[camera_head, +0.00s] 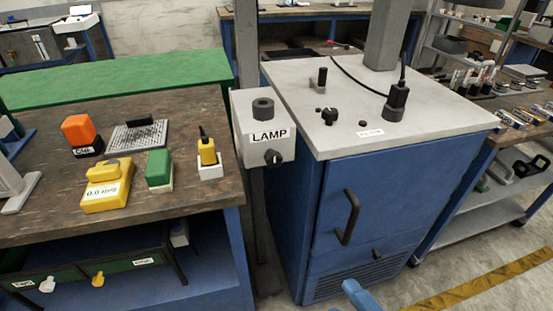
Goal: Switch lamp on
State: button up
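The lamp switch box (252,150) is a light grey box with a "LAMP" label, fixed at a post between the workbench and the blue cabinet. A dark round rotary knob (273,158) sits low on its front face. A dark cylindrical piece (263,106) stands on its top. The knob's on or off position cannot be read at this size. My gripper does not show clearly in the view; only a blue piece shows at the bottom edge, and I cannot tell what it is.
The blue cabinet (375,195) with a grey top stands right of the box; its dark handle (349,217) sticks out. The wooden workbench (200,120) at left holds an orange-topped device (79,131) and a yellow meter (106,192). Floor shows at bottom right.

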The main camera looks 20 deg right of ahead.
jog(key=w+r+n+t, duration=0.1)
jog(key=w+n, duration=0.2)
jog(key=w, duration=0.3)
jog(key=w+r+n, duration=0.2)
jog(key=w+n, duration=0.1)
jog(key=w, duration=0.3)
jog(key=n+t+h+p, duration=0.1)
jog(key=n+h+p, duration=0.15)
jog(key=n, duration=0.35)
send_near(276, 162)
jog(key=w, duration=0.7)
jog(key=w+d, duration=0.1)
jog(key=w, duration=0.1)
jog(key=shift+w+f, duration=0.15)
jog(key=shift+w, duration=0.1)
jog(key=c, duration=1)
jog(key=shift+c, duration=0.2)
